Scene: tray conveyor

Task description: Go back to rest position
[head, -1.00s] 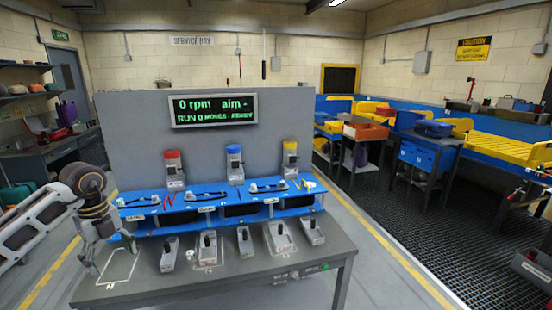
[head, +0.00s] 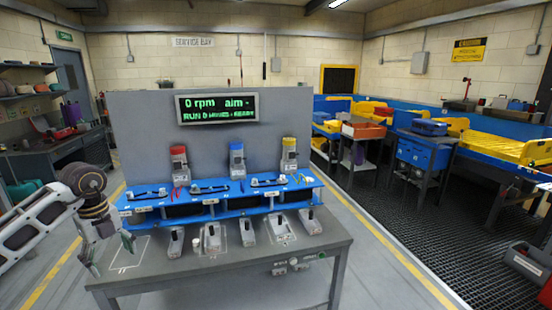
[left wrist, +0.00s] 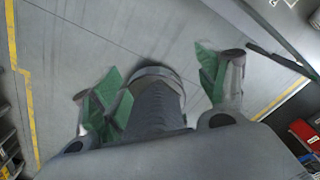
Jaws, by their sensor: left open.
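My left gripper (head: 112,257) is open and empty at the left end of the grey workbench (head: 215,265). My right gripper is not in view.
The bench carries a blue rack (head: 225,207) with red, blue and yellow-topped units (head: 237,160) and several grey lever blocks (head: 249,230). A grey panel with a green-lit display (head: 217,108) stands behind. Blue and yellow workstations (head: 480,145) line the right. Floor between (head: 385,260) is clear.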

